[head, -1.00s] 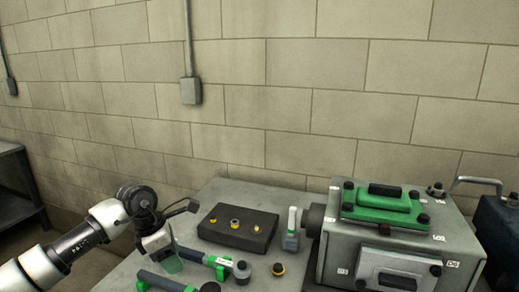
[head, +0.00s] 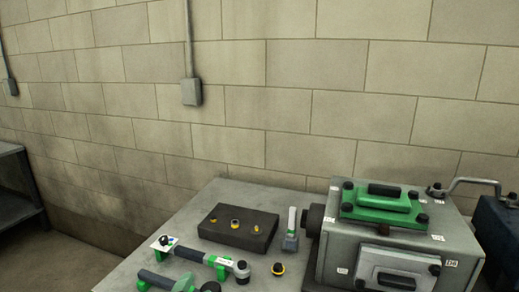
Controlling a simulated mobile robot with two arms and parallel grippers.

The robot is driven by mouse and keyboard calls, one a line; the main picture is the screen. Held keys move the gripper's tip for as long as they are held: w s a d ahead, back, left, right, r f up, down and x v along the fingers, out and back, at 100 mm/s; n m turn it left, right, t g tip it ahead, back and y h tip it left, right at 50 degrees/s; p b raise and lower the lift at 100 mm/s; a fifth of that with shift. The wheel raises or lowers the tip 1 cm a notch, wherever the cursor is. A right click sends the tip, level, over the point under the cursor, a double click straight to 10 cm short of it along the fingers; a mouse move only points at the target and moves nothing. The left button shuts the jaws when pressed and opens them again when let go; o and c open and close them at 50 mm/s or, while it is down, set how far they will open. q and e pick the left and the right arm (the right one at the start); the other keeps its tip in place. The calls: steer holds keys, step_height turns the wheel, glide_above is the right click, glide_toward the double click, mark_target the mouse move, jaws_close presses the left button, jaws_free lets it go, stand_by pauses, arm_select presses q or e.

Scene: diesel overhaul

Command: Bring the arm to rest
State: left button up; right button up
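Neither of my arms nor grippers shows in the head view now. The grey workbench (head: 200,207) carries the engine block (head: 337,245), which has a green cover (head: 385,205) with a black handle on top. A dark tray (head: 213,231) with several small yellow and black parts lies at the bench's back. A long tool-like part (head: 193,254) with green supports lies at the front left, a small white plate at its left end.
A bottle-like part (head: 291,238) with a pale top stands beside the engine block. A yellow and black ring (head: 278,269) lies in front of it. A second green-supported part (head: 157,279) sits at the lower edge. A dark shelf (head: 15,190) stands at far left.

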arm_select(q)
steer(key=s+a+f+n+g+y, duration=0.55)
steer(key=s+f+n+g, duration=0.2)
steer(key=s+f, duration=0.3)
steer(key=s+a+f+n+g+h, duration=0.1)
steer(key=s+f+n+g, duration=0.1)
steer(key=s+f+g, duration=0.35)
steer(key=s+a+f+n+g+h, duration=0.1)
steer(key=s+f+n+g, duration=0.1)
steer(key=s, duration=0.7)
step_height(320, 180, down, 26)
steer(key=s+g, duration=0.1)
steer(key=s, duration=0.1)
steer(key=s+a+f+g, duration=0.1)
steer(key=s+a+f, duration=0.2)
steer(key=s+f, duration=1.2)
steer(key=shift+g, duration=0.3)
